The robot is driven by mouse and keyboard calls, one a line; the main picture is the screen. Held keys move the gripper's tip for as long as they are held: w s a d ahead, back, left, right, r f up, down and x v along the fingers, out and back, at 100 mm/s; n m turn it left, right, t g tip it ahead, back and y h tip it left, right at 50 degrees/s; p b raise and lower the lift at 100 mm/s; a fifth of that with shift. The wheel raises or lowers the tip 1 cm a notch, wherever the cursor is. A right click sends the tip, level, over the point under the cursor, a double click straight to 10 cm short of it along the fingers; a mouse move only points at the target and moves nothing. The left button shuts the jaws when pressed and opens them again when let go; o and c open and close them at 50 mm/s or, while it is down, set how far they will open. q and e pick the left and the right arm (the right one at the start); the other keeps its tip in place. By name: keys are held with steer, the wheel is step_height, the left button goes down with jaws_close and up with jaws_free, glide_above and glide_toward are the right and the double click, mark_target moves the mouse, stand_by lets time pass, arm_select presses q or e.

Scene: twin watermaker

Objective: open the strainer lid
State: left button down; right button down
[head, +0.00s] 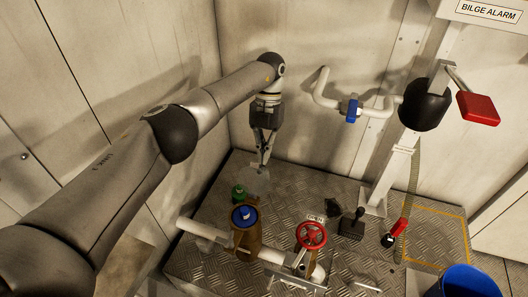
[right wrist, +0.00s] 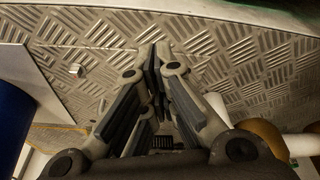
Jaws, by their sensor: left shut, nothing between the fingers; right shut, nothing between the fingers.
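A brass-brown strainer body with a round lid and a blue centre (head: 244,215) stands on the chequered-plate deck, joined to a pale pipe, in the head view. The lid appears seated on the body. My left gripper (head: 264,162) points down above and behind it, shut and empty, apart from the lid. A pale translucent shape (head: 257,182) shows just below its fingertips; I cannot tell what it is. My right gripper (right wrist: 160,55) shows only in the right wrist view, its fingers together and empty over chequered plate.
A red handwheel (head: 311,235) stands right of the strainer, a green-topped item (head: 238,192) behind it. A wall pipe has a blue valve handle (head: 352,109).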

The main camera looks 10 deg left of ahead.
arm_select(q)
steer(key=shift+s+a+f, duration=0.1)
steer(key=shift+a+f, duration=0.05)
steer(key=shift+f, duration=0.8)
arm_select(e)
steer(key=shift+w+r, duration=0.2)
steer(key=shift+f, duration=0.1)
steer(key=shift+s+d, duration=0.1)
steer(key=shift+d, duration=0.05)
steer(key=shift+w, duration=0.2)
arm_select(q)
steer(key=v, duration=0.9)
steer(key=shift+d+r, duration=0.25)
steer(key=shift+s, duration=0.15)
